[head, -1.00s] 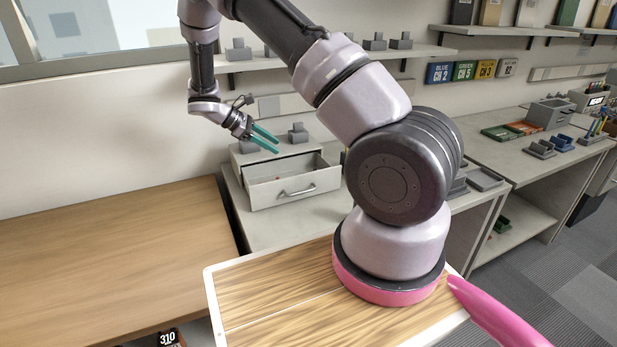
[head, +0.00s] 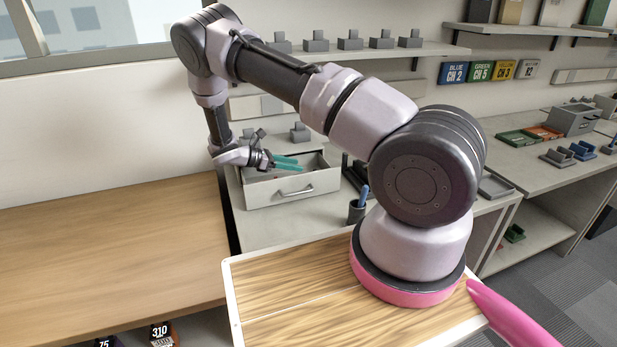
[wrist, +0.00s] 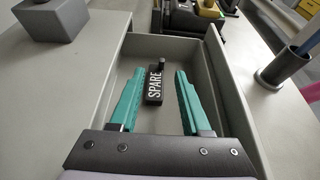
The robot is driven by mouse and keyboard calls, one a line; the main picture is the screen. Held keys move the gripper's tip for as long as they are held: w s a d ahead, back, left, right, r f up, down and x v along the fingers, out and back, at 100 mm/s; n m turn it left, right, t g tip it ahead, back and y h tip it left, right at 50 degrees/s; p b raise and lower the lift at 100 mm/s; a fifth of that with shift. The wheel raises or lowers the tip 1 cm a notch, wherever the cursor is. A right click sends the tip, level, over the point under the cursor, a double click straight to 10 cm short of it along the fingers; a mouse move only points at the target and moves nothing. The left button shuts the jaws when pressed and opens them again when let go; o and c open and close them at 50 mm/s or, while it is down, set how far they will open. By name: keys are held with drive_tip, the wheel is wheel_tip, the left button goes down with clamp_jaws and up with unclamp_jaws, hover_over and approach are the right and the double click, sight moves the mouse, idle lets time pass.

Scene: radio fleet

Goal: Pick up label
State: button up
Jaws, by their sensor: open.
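A small black label (wrist: 154,87) with white "SPARE" lettering and a dark knob at its far end lies in the open grey drawer (wrist: 213,62). My gripper (wrist: 157,72) is open, with its teal fingers pointing into the drawer. In the wrist view the label shows between the two fingers, toward their tips, with a gap on each side. I cannot tell how far above it the fingers are. In the head view my gripper (head: 288,164) is over the open drawer (head: 262,194), and the label cannot be made out there.
A dark cup (head: 356,211) with a blue pen stands right of the drawer and also shows in the wrist view (wrist: 283,67). A grey block (wrist: 52,18) sits left of the drawer. The wooden table (head: 100,245) at left is clear.

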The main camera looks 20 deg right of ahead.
drive_tip(key=x, duration=0.9)
drive_tip(key=shift+s+f, duration=0.15)
drive_tip(key=shift+f, duration=0.1)
clamp_jaws()
